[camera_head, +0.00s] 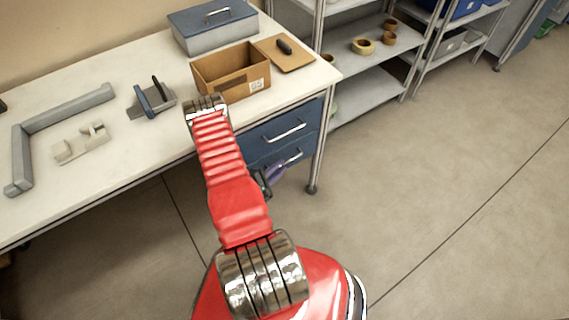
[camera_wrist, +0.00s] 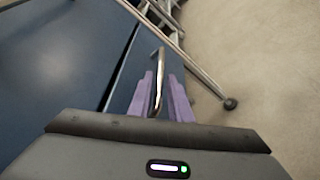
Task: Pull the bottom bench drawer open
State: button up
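The bench has two blue drawers with silver bar handles. The upper drawer (camera_head: 272,139) is shut above the bottom drawer (camera_head: 305,145), which shows partly behind my arm and looks shut. My gripper (camera_head: 273,172) is at the bottom drawer's handle (camera_head: 293,157). In the wrist view the two purple fingers of my gripper (camera_wrist: 160,95) stand on either side of the metal handle (camera_wrist: 159,70). A narrow gap shows beside the bar, so the fingers look open around it.
The bench leg (camera_head: 318,150) with a dark foot stands just right of the drawers. An open cardboard box (camera_head: 230,75) and a blue-lidded toolbox (camera_head: 213,28) stand on the benchtop (camera_head: 90,75). The floor (camera_head: 430,170) to the right is clear.

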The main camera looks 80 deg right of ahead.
aim_at(285, 163)
jog(key=shift+x, duration=1.8)
grip_shut()
